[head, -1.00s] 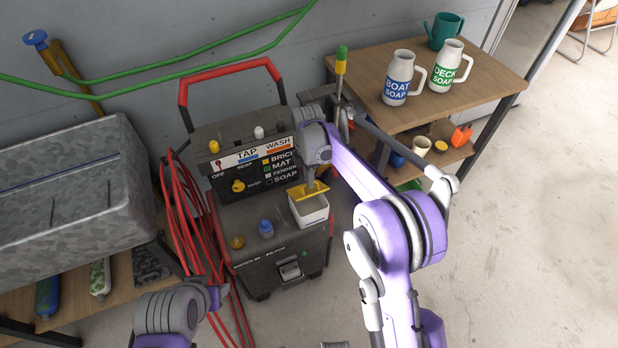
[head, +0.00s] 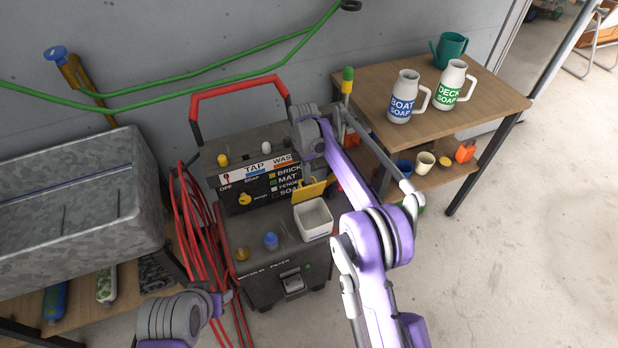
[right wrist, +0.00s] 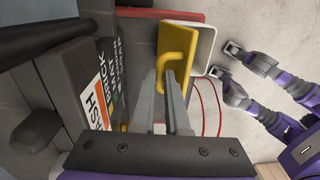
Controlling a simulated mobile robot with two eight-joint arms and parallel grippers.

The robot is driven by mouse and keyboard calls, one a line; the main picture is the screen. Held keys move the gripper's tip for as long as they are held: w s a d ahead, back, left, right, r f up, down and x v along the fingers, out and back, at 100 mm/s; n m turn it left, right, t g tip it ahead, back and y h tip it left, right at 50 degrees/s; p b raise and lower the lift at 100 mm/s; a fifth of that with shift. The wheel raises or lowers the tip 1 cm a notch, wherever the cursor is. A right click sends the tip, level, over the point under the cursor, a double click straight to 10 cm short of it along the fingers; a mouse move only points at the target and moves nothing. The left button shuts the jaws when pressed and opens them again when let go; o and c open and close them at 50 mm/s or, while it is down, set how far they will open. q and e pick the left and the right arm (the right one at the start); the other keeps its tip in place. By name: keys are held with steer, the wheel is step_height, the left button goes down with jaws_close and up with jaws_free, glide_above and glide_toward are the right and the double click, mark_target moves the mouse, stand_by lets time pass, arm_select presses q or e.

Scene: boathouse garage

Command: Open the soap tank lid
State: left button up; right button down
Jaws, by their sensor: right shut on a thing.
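The soap tank is a white open box (head: 313,220) on top of the dark washer (head: 262,222); its inside shows. The yellow lid (head: 311,190) stands steeply raised at the tank's back edge. My right gripper (head: 313,176) is at the lid, shut on its handle. In the right wrist view, the fingers (right wrist: 166,88) close on the hooked yellow handle of the lid (right wrist: 179,38), and the white tank wall (right wrist: 204,48) shows beside it. My left gripper (head: 222,298) is low at the left, away from the tank; its fingers are too small to judge.
The control panel (head: 258,182) is right behind the tank. A blue cap (head: 271,240) and a yellow cap (head: 243,254) sit left of it. Red hoses (head: 196,215) hang at the washer's left. A wooden table (head: 440,112) with jugs stands at the right.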

steer(key=shift+w+a+f, duration=0.25)
steer(key=shift+w, duration=0.3)
steer(key=c, duration=1.1)
jaws_free()
steer(key=shift+w, duration=0.1)
steer(key=r, duration=0.3)
steer(key=r+p, duration=0.1)
steer(key=r, duration=0.3)
steer(key=r+p, duration=0.1)
steer(key=r, duration=0.3)
steer(key=shift+w+a, duration=0.1)
steer(key=shift+w, duration=0.15)
